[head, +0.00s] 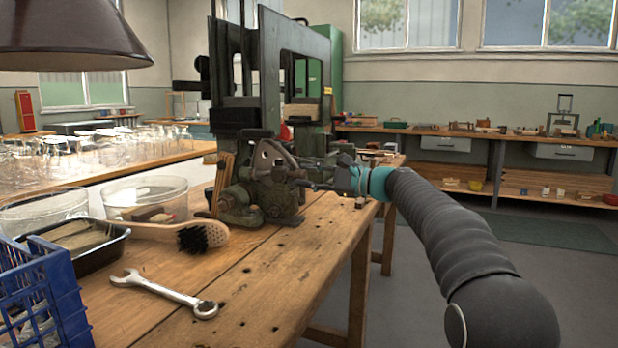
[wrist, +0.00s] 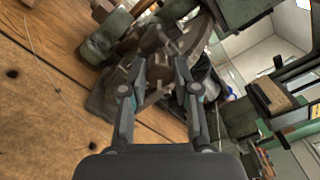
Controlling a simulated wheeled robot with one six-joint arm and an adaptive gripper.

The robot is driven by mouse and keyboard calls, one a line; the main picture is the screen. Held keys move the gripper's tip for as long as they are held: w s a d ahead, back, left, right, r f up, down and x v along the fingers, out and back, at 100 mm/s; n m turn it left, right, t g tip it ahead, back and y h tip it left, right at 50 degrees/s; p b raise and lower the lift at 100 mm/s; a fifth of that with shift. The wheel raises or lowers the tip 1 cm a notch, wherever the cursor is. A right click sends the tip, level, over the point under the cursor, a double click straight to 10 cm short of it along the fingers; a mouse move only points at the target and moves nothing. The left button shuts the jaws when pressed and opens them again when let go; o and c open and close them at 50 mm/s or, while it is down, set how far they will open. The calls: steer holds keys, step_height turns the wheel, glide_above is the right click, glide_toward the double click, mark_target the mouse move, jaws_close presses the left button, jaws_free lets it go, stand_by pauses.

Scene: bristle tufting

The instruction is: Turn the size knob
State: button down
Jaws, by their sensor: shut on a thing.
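The green-grey cast machine (head: 262,185) stands on the wooden bench, with a dark upright frame rising behind it. My gripper (head: 308,184) reaches in from the right, level with the machine's side. In the wrist view, my gripper (wrist: 160,70) has its two fingers on either side of a brown, lobed metal part, which looks like the size knob (wrist: 158,78). The gripper is shut on this knob. In the head view the knob is too small and too covered by the fingers to make out clearly. Its turned angle cannot be read.
On the bench lie a wrench (head: 165,292), a wooden brush (head: 200,236), a black tray (head: 95,250), clear bowls (head: 146,190) and a blue crate (head: 40,300). The bench (head: 275,285) is bare toward its front right edge.

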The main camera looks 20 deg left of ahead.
steer(key=c, duration=0.9)
jaws_free()
steer(key=shift+o, duration=0.2)
steer(key=s+d, duration=0.1)
steer(key=d, duration=1.1)
